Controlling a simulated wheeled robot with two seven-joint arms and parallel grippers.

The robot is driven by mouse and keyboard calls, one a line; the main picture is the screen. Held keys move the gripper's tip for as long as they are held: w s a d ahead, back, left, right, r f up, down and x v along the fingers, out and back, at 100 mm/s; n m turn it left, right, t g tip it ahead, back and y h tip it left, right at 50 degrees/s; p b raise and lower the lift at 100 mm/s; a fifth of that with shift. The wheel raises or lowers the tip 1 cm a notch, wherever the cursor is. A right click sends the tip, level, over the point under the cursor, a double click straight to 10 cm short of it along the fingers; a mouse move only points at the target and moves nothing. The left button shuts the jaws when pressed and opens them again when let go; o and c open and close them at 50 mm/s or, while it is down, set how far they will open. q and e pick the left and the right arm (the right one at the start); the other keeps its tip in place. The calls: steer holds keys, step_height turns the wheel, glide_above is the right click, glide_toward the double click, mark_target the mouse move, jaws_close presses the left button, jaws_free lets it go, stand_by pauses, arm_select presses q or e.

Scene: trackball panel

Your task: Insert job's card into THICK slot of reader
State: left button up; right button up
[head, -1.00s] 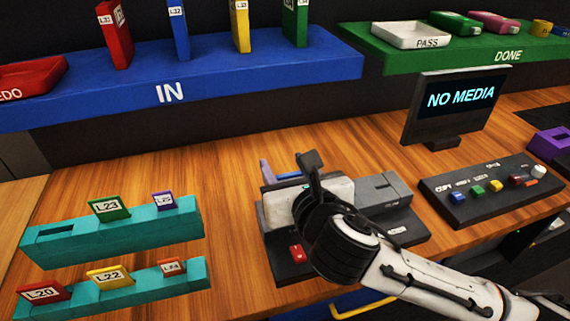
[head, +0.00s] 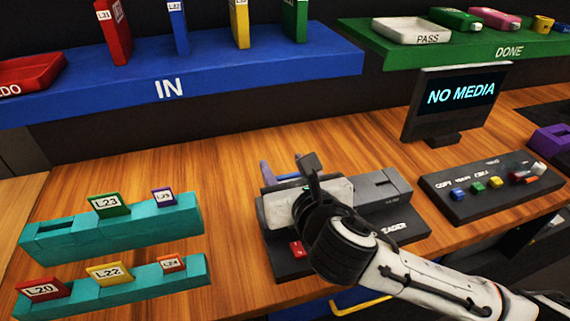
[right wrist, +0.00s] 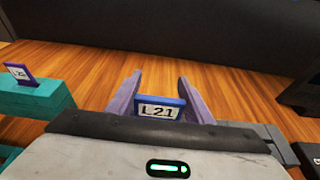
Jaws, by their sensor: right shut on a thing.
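My right gripper (head: 284,172) is over the left part of the dark grey reader (head: 383,187), with its body covering much of it. In the right wrist view, its two purple-grey fingers (right wrist: 160,86) are shut on the blue-edged card L21 (right wrist: 160,109), whose label faces the camera. The card's lower edge and the slot under it are hidden, so I cannot tell how deep the card sits or which slot it is at. The monitor (head: 458,97) reads NO MEDIA. My left gripper is not in view.
Two teal racks (head: 70,248) with several labelled cards stand left. A red button (head: 297,249) is on the reader's front. A button panel (head: 492,190) lies right. The blue IN shelf (head: 220,80) and green DONE shelf (head: 460,55) are behind. Wood between racks and reader is clear.

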steer(key=shift+f+b, duration=1)
steer(key=shift+f, duration=1.15)
steer(key=o, duration=1.2)
steer(key=shift+c, duration=0.2)
steer(key=v, duration=1)
steer(key=shift+s, duration=0.15)
